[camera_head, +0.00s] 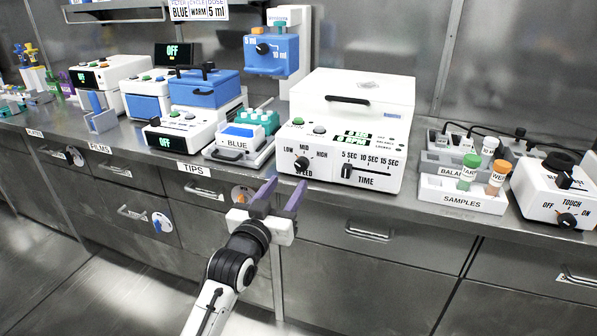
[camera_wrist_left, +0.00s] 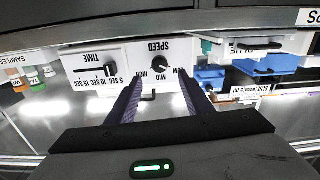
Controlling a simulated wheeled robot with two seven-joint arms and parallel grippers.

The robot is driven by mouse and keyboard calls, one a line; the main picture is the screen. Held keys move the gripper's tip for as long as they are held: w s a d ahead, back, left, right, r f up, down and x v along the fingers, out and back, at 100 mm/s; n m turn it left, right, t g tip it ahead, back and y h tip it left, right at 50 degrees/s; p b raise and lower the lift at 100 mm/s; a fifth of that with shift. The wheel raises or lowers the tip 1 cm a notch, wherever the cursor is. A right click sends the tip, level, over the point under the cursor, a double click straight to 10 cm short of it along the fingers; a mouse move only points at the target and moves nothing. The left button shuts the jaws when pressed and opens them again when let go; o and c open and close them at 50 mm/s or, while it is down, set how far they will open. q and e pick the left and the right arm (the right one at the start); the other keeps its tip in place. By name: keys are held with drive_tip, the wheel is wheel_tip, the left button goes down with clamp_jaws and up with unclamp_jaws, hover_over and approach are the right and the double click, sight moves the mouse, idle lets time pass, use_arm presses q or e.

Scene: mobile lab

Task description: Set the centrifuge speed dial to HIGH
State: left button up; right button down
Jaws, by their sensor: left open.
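The centrifuge (camera_head: 350,110) is a white box with a lid, standing on the counter. Its black speed dial (camera_head: 302,163) is on the lower left of the front, with LOW, MID and HIGH around it. The upside-down wrist view shows the speed dial (camera_wrist_left: 160,64) too, its pointer seemingly toward LOW. My left gripper (camera_head: 279,190) is open and empty, its purple fingers pointing at the centrifuge front from below and in front of the dial. In the wrist view the left gripper's fingertips (camera_wrist_left: 162,80) lie on either side of the dial, apart from it. My right gripper is not in view.
A black TIME slider (camera_head: 347,171) is right of the dial. A BLUE-labelled tray (camera_head: 236,154) stands left of the centrifuge, and a SAMPLES rack (camera_head: 455,198) with capped vials stands right. Drawer handles (camera_head: 368,233) protrude below the counter edge.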

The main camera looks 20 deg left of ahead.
sight(300, 166)
use_arm(q)
drive_tip(key=w+b, duration=0.1)
drive_tip(key=w, duration=0.8)
drive_tip(key=shift+d, duration=0.15)
drive_tip(key=c, duration=1.1)
